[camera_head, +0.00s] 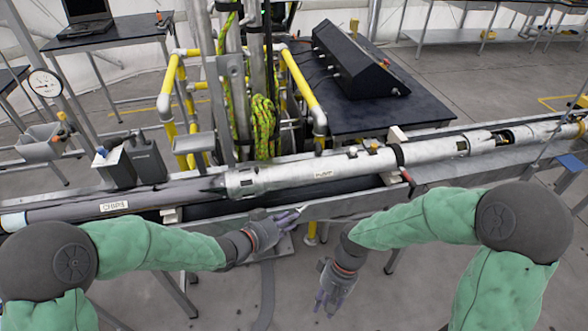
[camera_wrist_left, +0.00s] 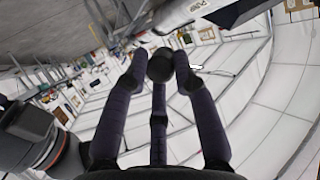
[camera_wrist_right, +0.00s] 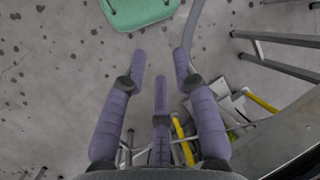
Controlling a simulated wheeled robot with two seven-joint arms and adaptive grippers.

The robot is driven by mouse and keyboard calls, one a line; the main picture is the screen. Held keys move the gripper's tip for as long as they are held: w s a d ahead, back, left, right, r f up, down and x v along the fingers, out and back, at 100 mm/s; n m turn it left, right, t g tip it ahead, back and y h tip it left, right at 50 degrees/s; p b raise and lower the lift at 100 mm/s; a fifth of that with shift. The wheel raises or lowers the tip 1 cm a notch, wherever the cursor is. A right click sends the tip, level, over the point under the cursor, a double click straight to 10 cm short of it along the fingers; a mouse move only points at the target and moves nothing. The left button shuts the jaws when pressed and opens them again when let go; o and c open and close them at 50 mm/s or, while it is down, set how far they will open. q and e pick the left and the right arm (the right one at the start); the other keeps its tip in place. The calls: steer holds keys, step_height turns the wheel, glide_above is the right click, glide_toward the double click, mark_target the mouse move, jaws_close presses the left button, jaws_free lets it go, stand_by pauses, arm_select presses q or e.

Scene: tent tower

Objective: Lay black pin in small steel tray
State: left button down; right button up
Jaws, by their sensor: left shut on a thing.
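My left gripper (camera_head: 279,224) is at the front edge of the long steel trough, below the pipe marked PUMP. In the left wrist view its fingers are closed around a short dark cylinder, which looks like the black pin (camera_wrist_left: 160,65). The head view does not show the pin clearly.
The long pipe (camera_head: 320,168) lies across the trough (camera_head: 345,206). Dark grey boxes (camera_head: 145,160) stand at the left. Yellow rails (camera_head: 302,85) and a green rope (camera_head: 263,125) rise behind. A black console (camera_head: 350,58) stands on the dark table (camera_head: 400,110).

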steer(key=w+a+r+m+h, duration=0.35)
steer(key=w+r, duration=0.65)
steer(key=w, duration=0.5)
steer(key=m+t+h, duration=0.2)
steer(key=m, duration=0.5)
glide_toward(304, 206)
steer(key=x, duration=0.7)
steer(key=shift+f, duration=0.35)
arm_select(q)
steer(key=shift+w+r, duration=0.1)
steer(key=shift+r, duration=0.05)
arm_select(e)
steer(key=shift+x, duration=0.75)
steer(key=shift+a, duration=0.1)
jaws_close()
arm_select(q)
steer(key=c, duration=0.9)
jaws_free()
arm_select(e)
steer(key=shift+r, duration=0.1)
arm_select(q)
steer(key=shift+a, duration=0.1)
